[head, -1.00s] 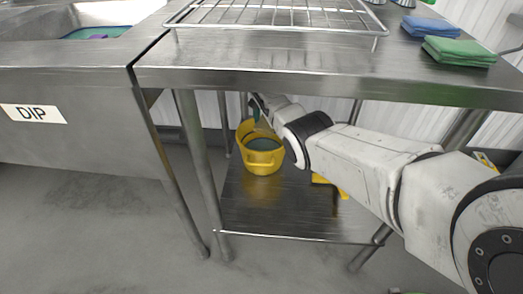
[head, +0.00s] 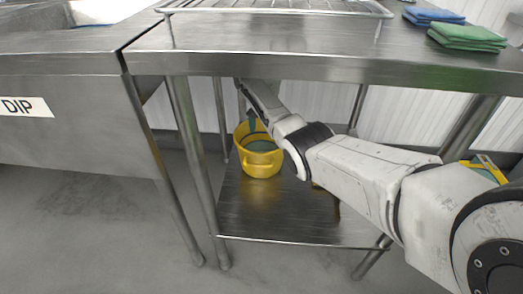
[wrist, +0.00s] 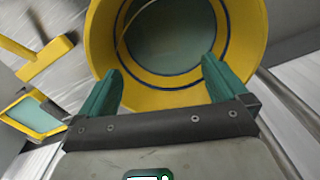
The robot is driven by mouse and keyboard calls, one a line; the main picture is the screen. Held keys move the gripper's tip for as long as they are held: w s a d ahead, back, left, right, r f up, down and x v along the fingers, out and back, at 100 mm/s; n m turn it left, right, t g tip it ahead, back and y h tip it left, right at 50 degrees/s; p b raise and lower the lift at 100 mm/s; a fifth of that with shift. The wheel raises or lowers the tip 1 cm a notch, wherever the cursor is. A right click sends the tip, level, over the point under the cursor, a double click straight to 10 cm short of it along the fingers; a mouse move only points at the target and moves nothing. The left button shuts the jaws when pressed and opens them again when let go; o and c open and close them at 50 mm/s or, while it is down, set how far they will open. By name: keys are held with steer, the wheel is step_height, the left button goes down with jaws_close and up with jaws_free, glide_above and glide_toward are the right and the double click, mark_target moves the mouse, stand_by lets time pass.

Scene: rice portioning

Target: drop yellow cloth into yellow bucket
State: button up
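The yellow bucket (head: 262,166) stands on the lower shelf of the steel table. Its inside looks grey-green, and its yellow wall (wrist: 101,40) fills the top of the wrist view. My gripper (head: 252,122) is over the bucket's far side, partly hidden in the head view. In the wrist view its two green fingers (wrist: 161,76) are wide apart with nothing between them, pointing at the bucket's mouth. I cannot make out a yellow cloth as a separate thing in either view now.
The table top (head: 290,62) is close above my arm. A blue cloth (head: 432,16) and a green cloth (head: 468,38) lie on it beside a wire rack (head: 280,9). A steel sink unit (head: 60,90) stands left. The lower shelf's front (head: 275,215) is clear.

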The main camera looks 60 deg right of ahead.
step_height(320, 180, up, 11)
steer(key=p, duration=0.5)
steer(key=shift+f, duration=0.1)
stand_by(0.5)
